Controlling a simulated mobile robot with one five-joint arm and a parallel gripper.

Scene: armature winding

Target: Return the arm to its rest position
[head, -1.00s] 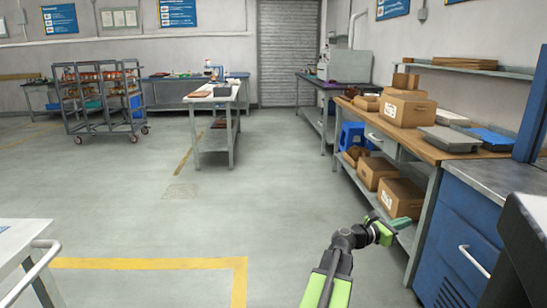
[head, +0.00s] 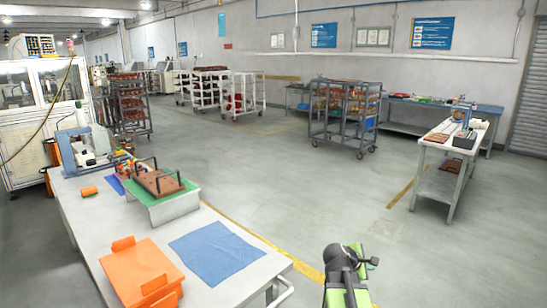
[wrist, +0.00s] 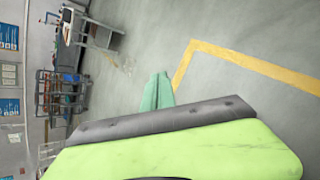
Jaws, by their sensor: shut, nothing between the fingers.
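My arm (head: 346,272), green and black, shows at the bottom of the head view, right of the white table. It is folded in close over the grey floor, and its finger ends are hard to make out there. In the wrist view my gripper (wrist: 159,90) shows as green fingers pressed together, with nothing between them. Open floor lies beyond the fingers, and nothing touches them.
A white table (head: 85,205) at the left holds an orange box (head: 140,275), a blue cloth (head: 218,250) and a green-topped stand (head: 165,208). A grey cart (head: 345,125) and a narrow workbench (head: 440,160) stand farther off. The middle floor is clear.

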